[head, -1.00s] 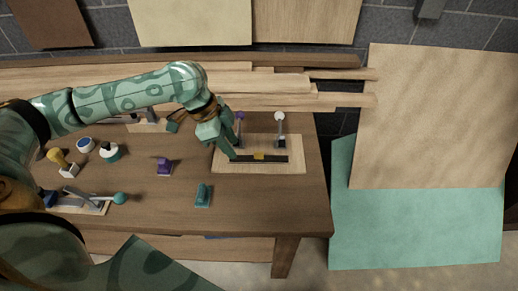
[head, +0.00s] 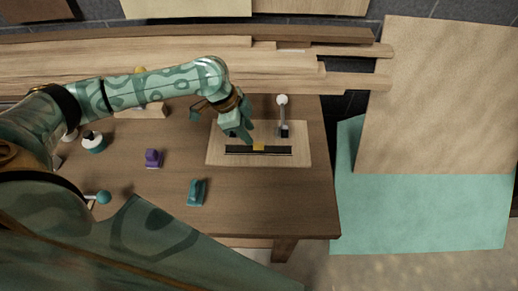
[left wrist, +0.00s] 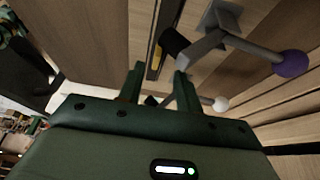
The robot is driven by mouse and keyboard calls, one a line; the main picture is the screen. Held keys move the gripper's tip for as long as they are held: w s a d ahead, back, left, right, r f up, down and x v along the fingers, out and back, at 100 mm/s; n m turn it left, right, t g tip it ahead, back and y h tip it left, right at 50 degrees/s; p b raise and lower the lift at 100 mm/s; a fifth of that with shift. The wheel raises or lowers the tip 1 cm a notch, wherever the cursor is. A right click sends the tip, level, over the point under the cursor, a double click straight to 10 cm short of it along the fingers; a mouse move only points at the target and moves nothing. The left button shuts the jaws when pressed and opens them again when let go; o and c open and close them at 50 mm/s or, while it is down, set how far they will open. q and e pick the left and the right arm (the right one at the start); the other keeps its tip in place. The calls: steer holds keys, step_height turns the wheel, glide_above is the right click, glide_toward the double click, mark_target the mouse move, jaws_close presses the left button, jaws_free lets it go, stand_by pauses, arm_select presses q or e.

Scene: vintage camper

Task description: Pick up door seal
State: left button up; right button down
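The door seal appears as a long black strip (head: 275,151) with a yellow piece at its middle. It lies on a pale wooden board (head: 300,158) on the workbench. It also shows in the left wrist view (left wrist: 158,45), with the yellow piece visible. My left gripper (head: 244,139) is over the board, beside the strip's left half. In the left wrist view its two fingers (left wrist: 158,74) are apart, with part of the strip visible between them. Whether they touch the strip I cannot tell. My right gripper is not in view.
A toggle clamp with a white knob (head: 282,100) stands on the board behind the strip. A purple-knobbed clamp (left wrist: 290,64) is close to the gripper. A teal object (head: 196,192) and a purple one (head: 153,158) stand on the workbench (head: 250,205). Planks (head: 190,60) lie behind.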

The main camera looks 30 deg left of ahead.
mark_target(256, 143)
arm_select(q)
steer(key=shift+d+f, duration=0.25)
steer(key=shift+f, duration=0.25)
steer(key=b+x, duration=0.1)
steer(key=x, duration=0.4)
steer(key=shift+d+b, duration=0.1)
steer(key=shift+b, duration=0.2)
steer(key=shift+r, duration=0.1)
steer(key=shift+c, duration=0.6)
jaws_close()
